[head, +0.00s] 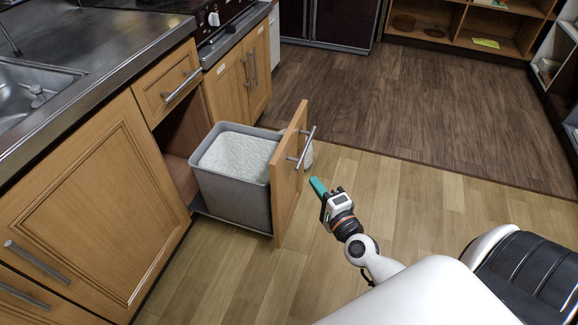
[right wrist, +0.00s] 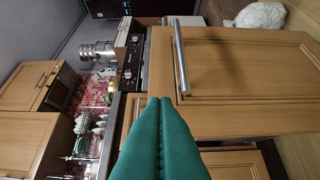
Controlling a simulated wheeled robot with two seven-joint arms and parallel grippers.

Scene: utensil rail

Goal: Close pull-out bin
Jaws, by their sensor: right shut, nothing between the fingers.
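The pull-out bin (head: 236,203) is a grey bin with a white liner, standing out of the cabinet on its slide. My right gripper (head: 318,186) is shut and empty, with green fingers, just in front of the panel and below the handle. In the right wrist view the closed green fingertips (right wrist: 160,101) point toward the wooden panel (right wrist: 245,82) and its handle (right wrist: 179,57). Contact cannot be made out. My left gripper is not in view.
The counter with a sink (head: 35,92) runs along the left above wooden cabinets. A stove (head: 213,19) stands further back. The wooden floor (head: 420,215) on the right is clear.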

